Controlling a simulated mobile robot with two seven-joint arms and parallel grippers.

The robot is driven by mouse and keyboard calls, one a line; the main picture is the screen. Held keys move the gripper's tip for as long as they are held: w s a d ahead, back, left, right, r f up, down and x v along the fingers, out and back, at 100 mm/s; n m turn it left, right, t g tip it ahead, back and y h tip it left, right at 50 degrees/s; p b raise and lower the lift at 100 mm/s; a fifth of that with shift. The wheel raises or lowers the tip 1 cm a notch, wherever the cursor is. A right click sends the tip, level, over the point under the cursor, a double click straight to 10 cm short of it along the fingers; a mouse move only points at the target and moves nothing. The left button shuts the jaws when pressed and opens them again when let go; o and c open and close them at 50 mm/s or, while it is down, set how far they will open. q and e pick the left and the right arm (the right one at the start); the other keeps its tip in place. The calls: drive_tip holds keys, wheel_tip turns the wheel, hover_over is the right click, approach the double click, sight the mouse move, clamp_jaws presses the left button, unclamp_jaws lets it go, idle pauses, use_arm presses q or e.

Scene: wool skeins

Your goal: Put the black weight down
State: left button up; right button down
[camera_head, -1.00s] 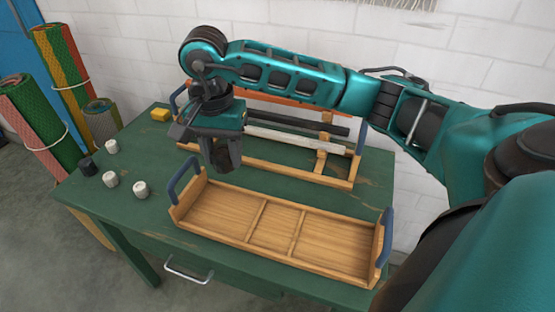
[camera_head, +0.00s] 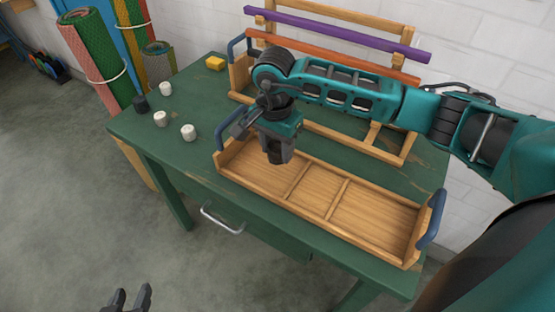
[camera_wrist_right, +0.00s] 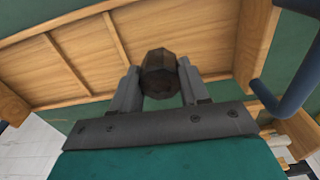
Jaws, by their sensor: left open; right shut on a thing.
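My right gripper (camera_head: 277,158) points down over the left compartment of the wooden tray (camera_head: 232,183). It is shut on a dark, faceted weight (camera_wrist_right: 160,74), which shows between its fingers in the right wrist view and looks like the black weight. In the head view the gripper mostly hides it. The tray's compartments look empty around it. I cannot tell whether the weight touches the tray floor. My left gripper (camera_head: 131,299) is open and empty at the bottom left of the head view, low in front of the table.
Another black cylinder (camera_head: 140,103) and several white ones, one (camera_head: 188,132) nearest the tray, stand on the green table (camera_head: 190,88). A yellow block (camera_head: 215,63) lies behind them. A wooden rack with a purple bar (camera_head: 340,34) stands at the back. Blue handles (camera_head: 430,220) rise at the tray's ends.

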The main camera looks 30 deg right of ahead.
sight(277, 161)
wheel_tip(277, 161, down, 4)
drive_tip(key=shift+b, duration=0.3)
drive_tip(key=shift+f, duration=0.25)
drive_tip(key=shift+f, duration=0.15)
drive_tip(key=c, duration=0.6)
unclamp_jaws()
drive_tip(key=shift+o, duration=0.2)
